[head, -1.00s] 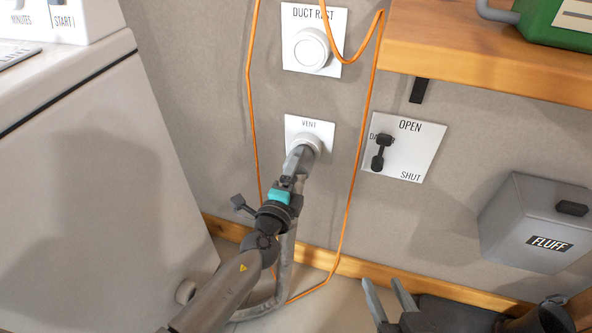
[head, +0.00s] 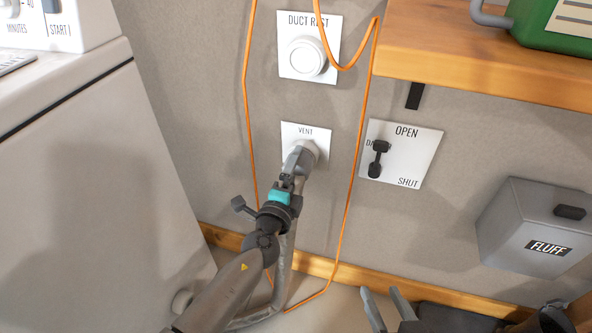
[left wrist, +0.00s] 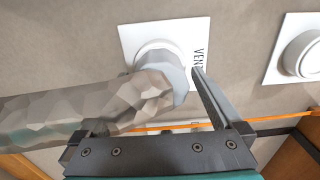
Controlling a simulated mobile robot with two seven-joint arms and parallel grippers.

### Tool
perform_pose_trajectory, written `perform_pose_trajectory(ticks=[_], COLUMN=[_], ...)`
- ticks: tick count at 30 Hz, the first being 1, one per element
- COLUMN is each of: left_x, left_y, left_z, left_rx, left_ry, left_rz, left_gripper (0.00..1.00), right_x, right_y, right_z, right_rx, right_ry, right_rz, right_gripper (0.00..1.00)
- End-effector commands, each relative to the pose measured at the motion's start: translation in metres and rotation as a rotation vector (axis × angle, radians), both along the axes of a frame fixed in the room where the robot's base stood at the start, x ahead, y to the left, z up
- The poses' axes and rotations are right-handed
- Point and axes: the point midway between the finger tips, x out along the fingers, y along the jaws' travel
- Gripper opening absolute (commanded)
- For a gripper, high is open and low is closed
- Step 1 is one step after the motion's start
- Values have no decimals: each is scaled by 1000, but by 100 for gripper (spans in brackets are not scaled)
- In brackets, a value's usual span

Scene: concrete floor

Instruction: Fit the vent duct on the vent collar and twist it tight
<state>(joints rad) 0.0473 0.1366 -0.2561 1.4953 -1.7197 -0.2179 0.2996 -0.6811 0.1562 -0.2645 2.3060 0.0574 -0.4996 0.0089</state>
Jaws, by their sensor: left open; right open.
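The grey, ridged vent duct (left wrist: 90,105) comes from the left in the left wrist view and its end meets the white vent collar (left wrist: 160,52) on the VENT plate. In the head view the duct's grey end (head: 299,156) covers most of the collar. I cannot tell how tightly it sits. My left gripper (head: 294,172) is open at the duct's end; one finger stands to the right of the duct in the left wrist view, the other is mostly hidden by it. My right gripper (head: 386,304) is open and empty, low near the floor.
An orange cord (head: 345,215) hangs in a loop around the vent. The damper lever (head: 378,160) is on a plate to the right. The DUCT REST (head: 305,57) is above. A grey FLUFF box (head: 535,225), wooden shelf (head: 480,65) and white appliance (head: 90,180) flank the space.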

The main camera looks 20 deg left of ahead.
Motion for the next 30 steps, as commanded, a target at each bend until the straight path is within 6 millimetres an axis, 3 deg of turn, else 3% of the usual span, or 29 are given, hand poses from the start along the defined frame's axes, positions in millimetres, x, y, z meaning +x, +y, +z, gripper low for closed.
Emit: perform_pose_trajectory(ticks=[7,11,30], left_x=[-4,-17,-131], left_y=[0,0,4], left_z=[-1,-1,-1], left_rx=[0,1,2], left_ry=[2,3,2], left_rz=[0,-2,-2], left_gripper=[100,100,100], right_x=[0,0,0], right_y=[0,0,0], right_z=[1,3,3], right_rx=[0,0,0], right_ry=[0,0,0], right_rz=[0,0,0], right_gripper=[50,50,50])
